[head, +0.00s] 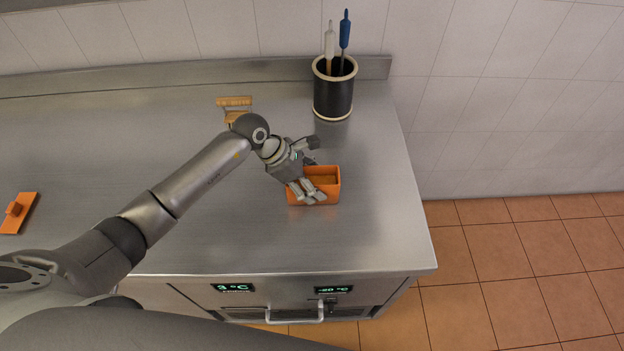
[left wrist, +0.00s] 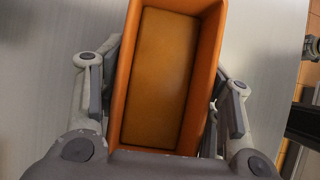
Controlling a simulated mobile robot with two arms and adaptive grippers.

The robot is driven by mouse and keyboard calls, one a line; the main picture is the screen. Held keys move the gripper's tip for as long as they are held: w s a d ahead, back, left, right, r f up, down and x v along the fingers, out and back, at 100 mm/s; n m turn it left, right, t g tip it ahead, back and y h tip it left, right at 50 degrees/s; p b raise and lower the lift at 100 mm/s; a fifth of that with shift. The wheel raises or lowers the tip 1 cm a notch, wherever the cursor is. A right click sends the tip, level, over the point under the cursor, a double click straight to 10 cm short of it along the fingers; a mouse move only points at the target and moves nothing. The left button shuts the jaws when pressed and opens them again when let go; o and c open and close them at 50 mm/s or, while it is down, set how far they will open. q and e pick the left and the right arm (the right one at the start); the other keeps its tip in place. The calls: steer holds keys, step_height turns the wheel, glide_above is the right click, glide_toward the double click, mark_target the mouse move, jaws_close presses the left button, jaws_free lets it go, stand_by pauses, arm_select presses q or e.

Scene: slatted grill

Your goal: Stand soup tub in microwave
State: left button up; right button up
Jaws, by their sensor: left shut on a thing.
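The soup tub (head: 325,172) is an orange, open-topped rectangular container on the steel counter in the head view, near the counter's right end. In the left wrist view the tub (left wrist: 213,45) shows from above, with a plain orange-brown inside. My left gripper (head: 308,192) is at the tub; its fingers lie on either side of the tub's walls in the left wrist view (left wrist: 165,105) and are shut on it. The tub looks upright. Whether it touches the counter I cannot tell. An orange lid with a knob (head: 14,210) lies at the far left. No microwave is in view. My right gripper is not in view.
A black utensil crock (head: 333,97) with a white-handled and a blue-handled tool stands at the back right. A small wooden object (head: 234,102) lies behind my arm. The steel counter (head: 365,225) is clear in front and right of the tub, ending at its right edge.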

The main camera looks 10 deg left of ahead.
arm_select(q)
steer(key=o, duration=1)
steer(key=shift+f, duration=0.1)
steer(key=o, duration=0.5)
steer(key=shift+c, duration=0.2)
